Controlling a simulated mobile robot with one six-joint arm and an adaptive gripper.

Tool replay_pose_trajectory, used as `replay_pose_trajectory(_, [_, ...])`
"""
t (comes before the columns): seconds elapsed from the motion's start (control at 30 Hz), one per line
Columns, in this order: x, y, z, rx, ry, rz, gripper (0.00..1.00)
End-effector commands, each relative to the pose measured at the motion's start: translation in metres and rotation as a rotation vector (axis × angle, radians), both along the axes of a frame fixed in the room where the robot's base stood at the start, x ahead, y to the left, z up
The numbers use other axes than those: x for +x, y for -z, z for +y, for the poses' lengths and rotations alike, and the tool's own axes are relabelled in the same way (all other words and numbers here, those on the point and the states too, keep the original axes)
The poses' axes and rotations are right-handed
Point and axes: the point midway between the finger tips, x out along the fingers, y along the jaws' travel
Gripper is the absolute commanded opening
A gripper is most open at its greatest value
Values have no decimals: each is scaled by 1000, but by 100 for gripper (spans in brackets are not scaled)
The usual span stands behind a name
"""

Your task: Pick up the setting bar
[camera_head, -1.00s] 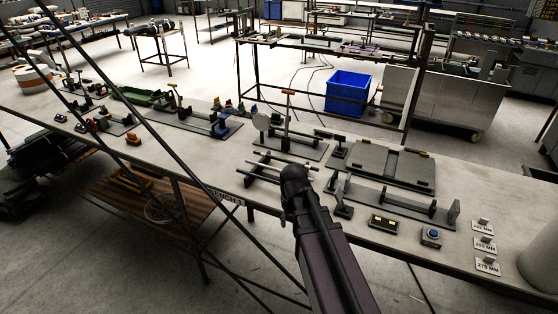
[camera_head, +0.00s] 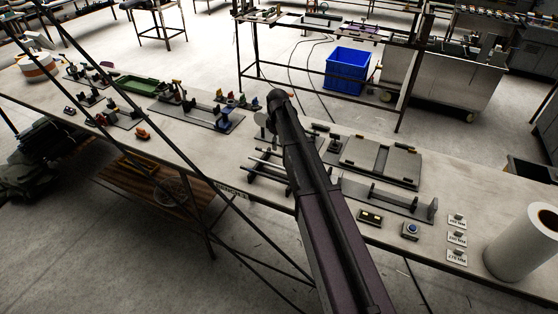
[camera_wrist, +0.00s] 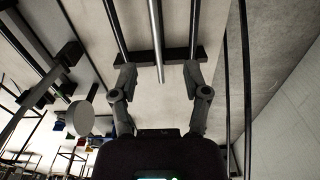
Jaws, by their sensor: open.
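A pale bare metal bar, which looks like the setting bar (camera_wrist: 156,35), shows in the wrist view with its end between my fingers. My gripper (camera_wrist: 160,70) is open, with one finger on each side of the bar and a gap to both. Darker rods (camera_wrist: 117,30) run beside it, over a dark cross block (camera_wrist: 175,55). In the head view the rod rack (camera_head: 268,165) stands on the bench, left of my arm and partly covered by it. My gripper is hidden in the head view.
Right of my arm are a grey plate fixture (camera_head: 380,160), a long bracket fixture (camera_head: 390,200), a blue button box (camera_head: 411,231) and label cards (camera_head: 457,238). A white roll (camera_head: 525,245) stands at the bench's right end. A round disc (camera_wrist: 80,117) shows near my gripper.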

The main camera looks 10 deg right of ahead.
Motion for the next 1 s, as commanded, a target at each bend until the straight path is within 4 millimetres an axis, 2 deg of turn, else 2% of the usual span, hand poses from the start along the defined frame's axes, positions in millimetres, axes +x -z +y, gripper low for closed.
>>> replay_pose_trajectory(0.03, [8, -7, 0, 0, -16, 1, 60])
replay_pose_trajectory(0.13, [12, -9, 0, 0, -39, 2, 60])
replay_pose_trajectory(0.57, [12, -8, 1, 0, -46, 2, 60])
replay_pose_trajectory(0.77, [12, 0, 1, 0, -45, 2, 60])
replay_pose_trajectory(1.0, [12, 18, 1, 0, -45, 1, 60])
